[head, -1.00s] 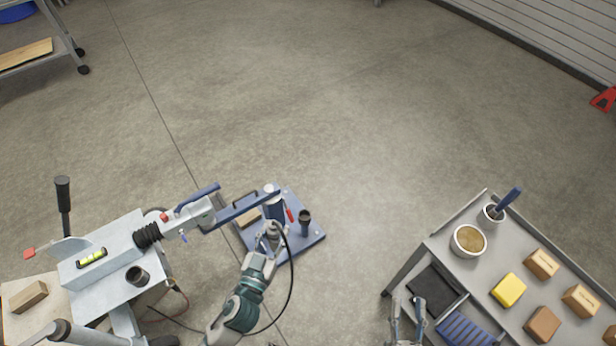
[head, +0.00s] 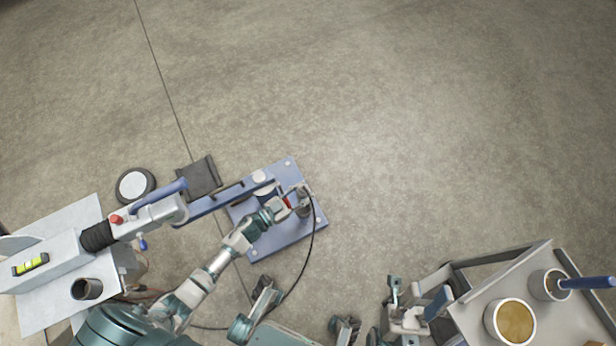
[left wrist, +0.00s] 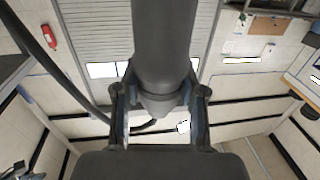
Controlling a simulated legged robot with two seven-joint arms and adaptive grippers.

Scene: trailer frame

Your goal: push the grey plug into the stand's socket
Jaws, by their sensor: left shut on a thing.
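The stand (head: 262,246) is a blue plate on the floor with a dark upright socket post (head: 304,209) near its right edge. My left gripper (head: 287,203) is over the plate, just left of the post's top. It is shut on the grey plug (left wrist: 165,50), a thick dark cylinder between both fingers in the left wrist view. A black cable loops from near the gripper. In the head view the plug is small and partly hidden; I cannot tell whether it touches the socket. My right gripper (head: 416,296) is open and empty near the trolley's left end.
The trailer coupling (head: 155,217) with its blue bar reaches from the left to the stand. A small wheel (head: 135,186) lies behind it. At right is a grey trolley (head: 480,303) with a cup of grain (head: 514,322) and another cup (head: 550,285). The floor beyond is clear.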

